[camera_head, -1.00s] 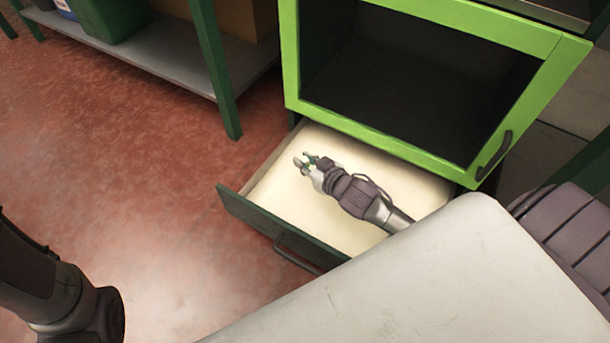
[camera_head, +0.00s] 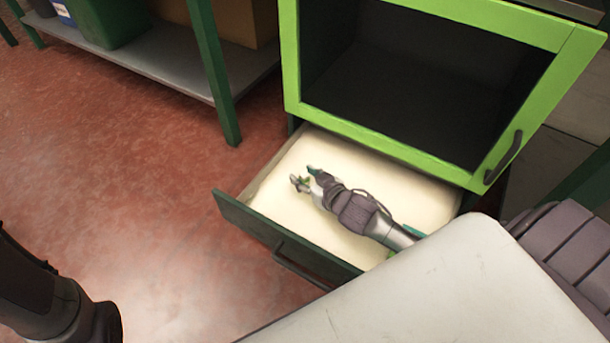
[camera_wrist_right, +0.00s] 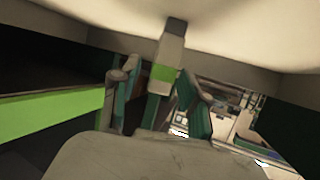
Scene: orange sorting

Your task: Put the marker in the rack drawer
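The marker (camera_wrist_right: 164,75) is grey with a bright green band and a dark end. In the right wrist view it stands between the two teal-padded fingers of my right gripper (camera_wrist_right: 162,100), with a visible gap at the left finger. In the head view my right gripper (camera_head: 304,178) is inside the open rack drawer (camera_head: 275,210), low over its cream floor. A small green bit of the marker (camera_head: 305,181) shows between the fingers. The fingers look apart. My left gripper is out of view; only part of my left arm shows at the left edge.
The green-framed rack compartment (camera_head: 390,150) stands above the drawer, dark and empty-looking. The drawer front has a dark handle (camera_head: 300,265). A shelf with dark green legs (camera_head: 215,80) stands at upper left. The red floor (camera_head: 130,190) is clear.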

